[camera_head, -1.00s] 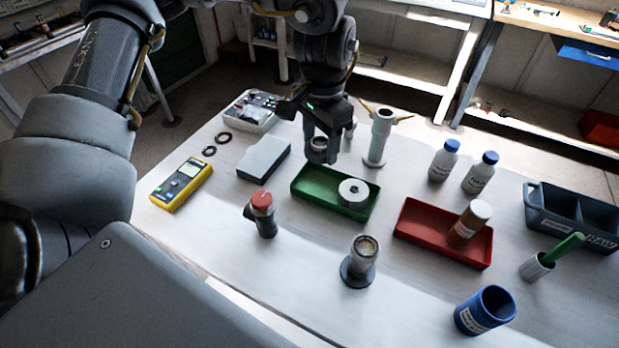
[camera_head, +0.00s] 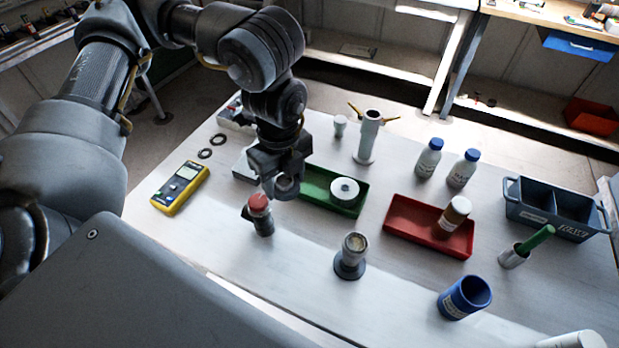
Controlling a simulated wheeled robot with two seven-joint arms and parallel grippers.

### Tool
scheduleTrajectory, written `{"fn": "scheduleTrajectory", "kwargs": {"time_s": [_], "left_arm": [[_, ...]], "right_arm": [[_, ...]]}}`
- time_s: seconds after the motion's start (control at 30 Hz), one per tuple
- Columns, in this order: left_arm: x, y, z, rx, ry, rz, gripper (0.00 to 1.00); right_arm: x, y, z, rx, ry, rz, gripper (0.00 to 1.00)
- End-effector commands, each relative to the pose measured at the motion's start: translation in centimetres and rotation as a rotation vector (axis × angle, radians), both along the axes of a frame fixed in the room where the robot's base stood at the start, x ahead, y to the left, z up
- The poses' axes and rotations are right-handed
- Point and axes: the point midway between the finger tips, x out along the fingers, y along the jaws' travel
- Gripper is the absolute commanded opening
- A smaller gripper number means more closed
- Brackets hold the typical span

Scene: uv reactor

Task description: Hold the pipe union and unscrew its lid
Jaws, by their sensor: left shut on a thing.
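A grey upright cylinder (camera_head: 353,249) with an open-looking top stands on a dark round base to the right, apart from the gripper. My right gripper is not in view.
The green tray (camera_head: 313,179) holds a white roll (camera_head: 344,192). A red tray (camera_head: 403,230) holds a brown bottle (camera_head: 452,216). A yellow meter (camera_head: 180,188) lies left. A blue cup (camera_head: 465,297) and a grey bin (camera_head: 557,210) stand right. The front left table is clear.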

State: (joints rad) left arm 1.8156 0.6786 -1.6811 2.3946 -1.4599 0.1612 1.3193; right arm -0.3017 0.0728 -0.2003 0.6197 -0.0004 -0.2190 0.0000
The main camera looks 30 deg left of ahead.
Motion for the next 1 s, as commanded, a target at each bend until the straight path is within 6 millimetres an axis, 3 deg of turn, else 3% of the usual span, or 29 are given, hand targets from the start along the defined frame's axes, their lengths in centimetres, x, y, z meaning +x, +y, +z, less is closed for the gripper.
{"fn": "scheduleTrajectory", "kwargs": {"time_s": [0.23, 0.4, 0.53, 0.83, 1.0], "left_arm": [[6.5, 0.3, -2.7, 0.001, 0.004, 0.011, 0.28], [9.2, 0.5, -6.1, 0.000, 0.004, 0.008, 0.28], [10.4, 0.5, -7.6, 0.000, 0.002, 0.005, 0.28], [11.3, 0.5, -8.6, -0.001, 0.001, 0.004, 0.28], [11.4, 0.6, -10.9, 0.000, 0.004, 0.005, 0.28]], "right_arm": [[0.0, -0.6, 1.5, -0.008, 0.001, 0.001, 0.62], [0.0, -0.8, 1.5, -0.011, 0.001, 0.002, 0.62], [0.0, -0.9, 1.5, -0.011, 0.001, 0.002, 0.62], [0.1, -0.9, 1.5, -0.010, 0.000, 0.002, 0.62], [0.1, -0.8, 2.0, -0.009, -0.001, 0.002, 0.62]]}}
